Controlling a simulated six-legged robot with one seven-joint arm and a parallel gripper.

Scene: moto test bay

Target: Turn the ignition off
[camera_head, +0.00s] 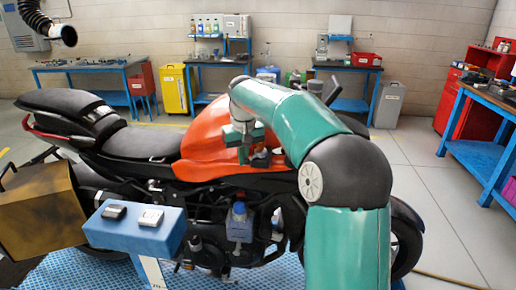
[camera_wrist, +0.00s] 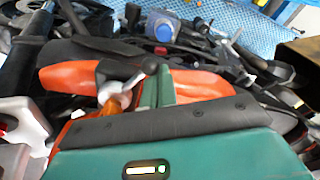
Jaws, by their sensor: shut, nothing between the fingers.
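The motorcycle with an orange tank (camera_head: 208,142) and a black seat (camera_head: 145,143) stands side-on in the head view. My green arm reaches over its front part. My gripper (camera_head: 246,152) is shut and empty, pointing down by the front of the orange tank. In the wrist view, the orange bodywork (camera_wrist: 75,77) lies just beyond the green gripper body, with a dark lever-like part (camera_wrist: 128,72) beside it. I cannot make out the ignition switch or its key in either view; my arm and gripper cover much of that area. Contact with the bike cannot be told.
A brown box (camera_head: 42,210) is at the left. Blue workbenches (camera_head: 85,66) line the back wall, and another bench (camera_head: 488,105) stands right. Floor between bike and benches is open.

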